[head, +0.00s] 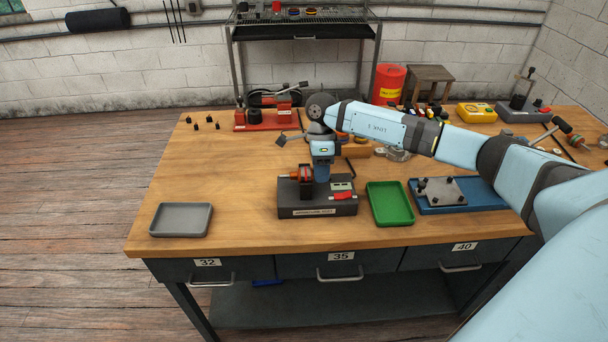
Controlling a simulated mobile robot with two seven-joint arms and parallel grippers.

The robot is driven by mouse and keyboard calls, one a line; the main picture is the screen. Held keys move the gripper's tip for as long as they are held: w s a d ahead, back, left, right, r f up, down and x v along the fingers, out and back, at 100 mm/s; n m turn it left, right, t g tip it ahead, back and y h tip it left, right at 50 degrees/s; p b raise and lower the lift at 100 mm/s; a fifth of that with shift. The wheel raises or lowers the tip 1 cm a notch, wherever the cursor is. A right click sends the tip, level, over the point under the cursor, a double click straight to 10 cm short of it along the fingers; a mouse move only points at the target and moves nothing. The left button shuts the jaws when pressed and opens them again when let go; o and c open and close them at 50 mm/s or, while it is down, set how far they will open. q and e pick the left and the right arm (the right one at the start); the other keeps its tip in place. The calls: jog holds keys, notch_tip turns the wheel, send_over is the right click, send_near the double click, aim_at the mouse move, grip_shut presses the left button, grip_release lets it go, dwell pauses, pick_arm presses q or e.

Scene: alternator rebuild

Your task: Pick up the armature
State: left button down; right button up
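A dark grey test stand (290,211) with a front label sits near the front middle of the table. A small copper-red part (300,172), which looks like the armature, is at the stand's upper left. My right gripper (322,176) reaches down over the stand, just right of that part. Whether they touch is unclear at this size. Its fingertips are too small and too overlapped with the stand to show whether they are open or shut. My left gripper is not in view.
A green tray (374,214) and a blue tray (463,209) holding a metal plate (444,190) lie right of the stand. An empty grey tray (159,219) is at the front left. A red fixture (268,119) stands behind. The table's left middle is clear.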

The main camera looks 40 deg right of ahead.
grip_shut()
jog(key=shift+r, duration=0.15)
jog(key=shift+r, duration=0.2)
notch_tip(320, 180, up, 19)
jog(key=b, duration=0.1)
jog(key=shift+r, duration=0.2)
